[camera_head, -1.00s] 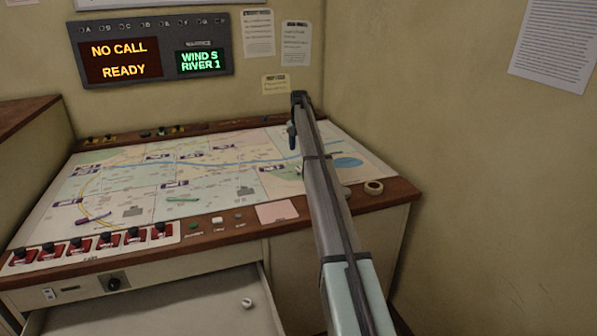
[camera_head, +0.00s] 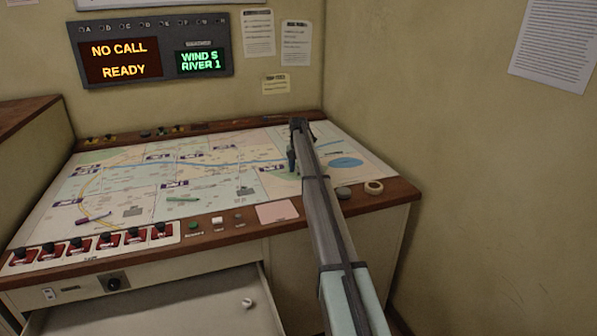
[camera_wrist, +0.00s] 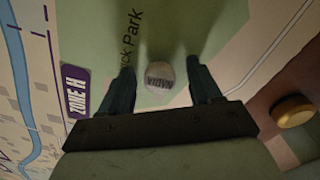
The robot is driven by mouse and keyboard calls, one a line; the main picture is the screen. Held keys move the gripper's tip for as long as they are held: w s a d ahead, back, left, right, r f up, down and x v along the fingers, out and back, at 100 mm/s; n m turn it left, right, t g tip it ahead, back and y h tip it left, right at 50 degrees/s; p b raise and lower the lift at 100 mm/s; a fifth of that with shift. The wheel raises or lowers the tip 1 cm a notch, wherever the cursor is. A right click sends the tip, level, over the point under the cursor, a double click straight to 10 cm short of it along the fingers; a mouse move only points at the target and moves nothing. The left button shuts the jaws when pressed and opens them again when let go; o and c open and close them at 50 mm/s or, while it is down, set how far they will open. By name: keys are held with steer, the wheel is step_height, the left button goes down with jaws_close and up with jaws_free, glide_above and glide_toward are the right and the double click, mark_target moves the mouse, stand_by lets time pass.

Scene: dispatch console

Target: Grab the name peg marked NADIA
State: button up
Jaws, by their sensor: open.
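The name peg (camera_wrist: 159,77) has a pale round top with NADIA printed on it, upside down in the wrist view. It stands on the green part of the map near the word Park. My gripper (camera_wrist: 160,68) is open, with one dark finger on each side of the peg and a gap to both. In the head view my gripper (camera_head: 293,163) is low over the right part of the map. The peg cannot be made out there, likely behind my arm.
The map table (camera_head: 130,172) has a wooden rim, with red switches (camera_head: 105,242) at front left. A tape roll (camera_head: 374,187) and a dark round piece (camera_head: 343,193) lie right of my arm. An open drawer (camera_head: 190,314) holds a small white piece (camera_head: 248,303).

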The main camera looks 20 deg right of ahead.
steer(key=c, duration=1.1)
steer(key=shift+r, duration=0.15)
